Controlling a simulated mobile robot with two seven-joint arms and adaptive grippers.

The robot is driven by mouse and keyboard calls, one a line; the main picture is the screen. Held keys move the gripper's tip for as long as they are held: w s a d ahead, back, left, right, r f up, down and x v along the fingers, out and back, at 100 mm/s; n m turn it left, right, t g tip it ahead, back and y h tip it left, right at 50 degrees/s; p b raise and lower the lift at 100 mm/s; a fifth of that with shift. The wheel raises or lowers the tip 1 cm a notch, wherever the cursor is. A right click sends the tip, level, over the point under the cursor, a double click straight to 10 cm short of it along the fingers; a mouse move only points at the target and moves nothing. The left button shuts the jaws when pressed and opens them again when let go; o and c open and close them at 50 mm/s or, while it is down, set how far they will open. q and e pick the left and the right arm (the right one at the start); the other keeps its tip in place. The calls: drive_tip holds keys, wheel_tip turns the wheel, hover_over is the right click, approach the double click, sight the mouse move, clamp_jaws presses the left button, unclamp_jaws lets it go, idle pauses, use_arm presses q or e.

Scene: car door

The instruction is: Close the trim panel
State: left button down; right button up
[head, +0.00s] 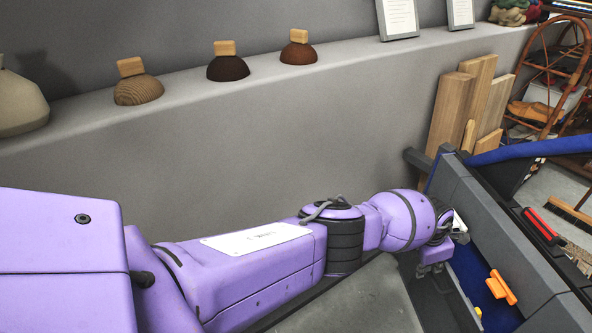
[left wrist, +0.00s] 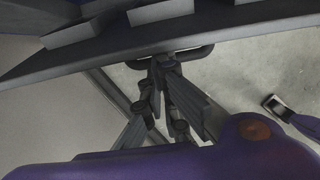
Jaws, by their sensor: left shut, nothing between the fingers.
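The trim panel, apparently the long dark grey panel (head: 520,249), runs down the right side of the head view. It stands at an angle beside a blue-lined space. In the left wrist view a dark panel (left wrist: 95,55) crosses the top, with a dark handle-like bar (left wrist: 205,52) at its lower edge.
Orange parts (head: 501,287) show against the blue area. A red-handled tool (head: 541,226) lies farther right. Wooden boards (head: 466,105) lean on the wall behind. A grey ledge (head: 190,90) carries domed objects. Pale floor (left wrist: 260,75) is open beyond the gripper.

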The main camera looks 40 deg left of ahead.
use_arm(q)
drive_tip(key=shift+w+d+r+b, duration=0.65)
drive_tip(key=shift+w+d+r, duration=0.2)
drive_tip(key=shift+w+d, duration=0.15)
idle(1.0)
drive_tip(key=shift+w+d+r+b, duration=0.3)
drive_tip(key=shift+w+d+b, duration=0.1)
drive_tip(key=shift+w+d, duration=0.25)
idle(5.1)
